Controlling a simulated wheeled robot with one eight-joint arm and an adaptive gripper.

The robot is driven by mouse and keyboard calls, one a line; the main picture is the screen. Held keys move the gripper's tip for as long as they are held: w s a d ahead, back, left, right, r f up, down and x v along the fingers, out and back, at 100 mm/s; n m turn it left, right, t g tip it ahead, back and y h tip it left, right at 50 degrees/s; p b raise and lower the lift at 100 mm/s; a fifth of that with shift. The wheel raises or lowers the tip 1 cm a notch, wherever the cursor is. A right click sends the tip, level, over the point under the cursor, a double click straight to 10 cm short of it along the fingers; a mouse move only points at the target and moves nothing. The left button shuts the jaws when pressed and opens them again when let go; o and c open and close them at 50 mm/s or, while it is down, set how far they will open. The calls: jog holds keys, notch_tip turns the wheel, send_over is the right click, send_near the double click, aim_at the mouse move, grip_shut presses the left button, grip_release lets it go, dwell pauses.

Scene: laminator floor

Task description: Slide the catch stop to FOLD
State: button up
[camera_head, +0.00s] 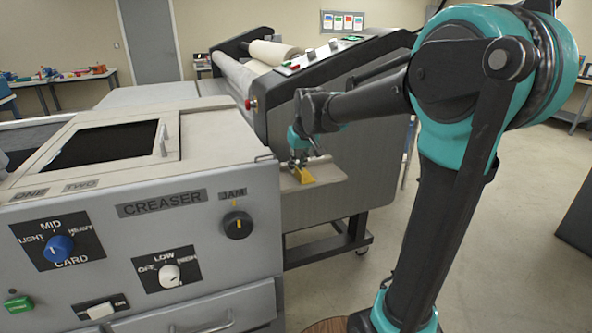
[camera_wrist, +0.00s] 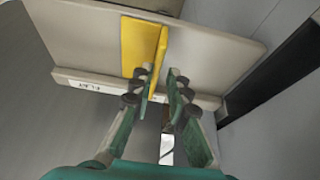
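The yellow catch stop (camera_wrist: 138,46) stands on the beige catch tray (camera_wrist: 215,48), with a flat plate and an upright fin. In the head view the stop (camera_head: 306,176) sits near the middle of the tray (camera_head: 327,172). My gripper (camera_wrist: 162,74) is open at the tray's front lip. The fin's near end lies between its fingers, close to the left finger; the right finger stands apart from it. I cannot tell whether the left finger touches it. In the head view my gripper (camera_head: 299,164) is just above the stop. A label reading FLAT (camera_wrist: 90,85) is on the lip, left of the fingers.
The creaser (camera_head: 140,235), with knobs and switches, stands left of the tray. The laminator (camera_head: 345,110) with its rolls is behind it. A dark bar (camera_wrist: 285,75) runs along the right in the wrist view. Open floor (camera_head: 490,240) lies to the right.

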jog(key=v, duration=0.9)
jog(key=shift+r, duration=0.25)
jog(key=shift+s, duration=0.1)
jog(key=s+d+f+m, duration=0.1)
jog(key=s+d+f, duration=0.3)
jog(key=s+f, duration=0.3)
jog(key=s+d+f+m+h, duration=0.1)
jog(key=s+d+f, duration=0.3)
jog(key=s+f, duration=0.4)
jog(key=s+d+f+m, duration=0.1)
jog(key=s+d+f, duration=0.3)
jog(key=s+f, duration=0.3)
notch_tip(320, 180, down, 5)
jog(key=shift+s+d+r+m, duration=0.1)
jog(key=shift+s+d+m, duration=0.1)
jog(key=shift+d+m, duration=0.1)
